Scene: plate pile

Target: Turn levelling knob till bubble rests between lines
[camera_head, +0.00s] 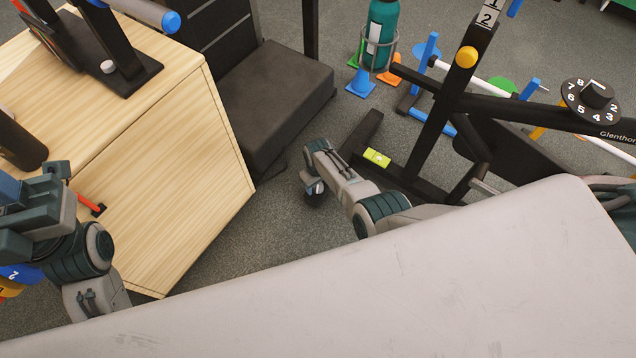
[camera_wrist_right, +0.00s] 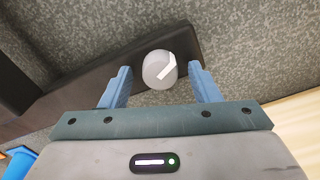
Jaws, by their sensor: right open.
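The levelling knob (camera_wrist_right: 159,68) is a round pale grey knob with a white pointer mark, near the end of a dark bar in the right wrist view. My right gripper (camera_wrist_right: 155,73) is open, with one blue finger on each side of the knob and small gaps between. In the head view my right gripper (camera_head: 315,188) points down at the left of the black frame, and the knob cannot be made out there. A yellow-green level vial (camera_head: 377,157) lies on the frame's foot; its bubble is too small to judge. My left gripper (camera_head: 18,192) is at the left edge, partly cut off.
A wooden box (camera_head: 170,200) and a dark padded bench (camera_head: 270,100) stand left. Small cones and a teal bottle (camera_head: 381,30) are behind. Carpet is clear below.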

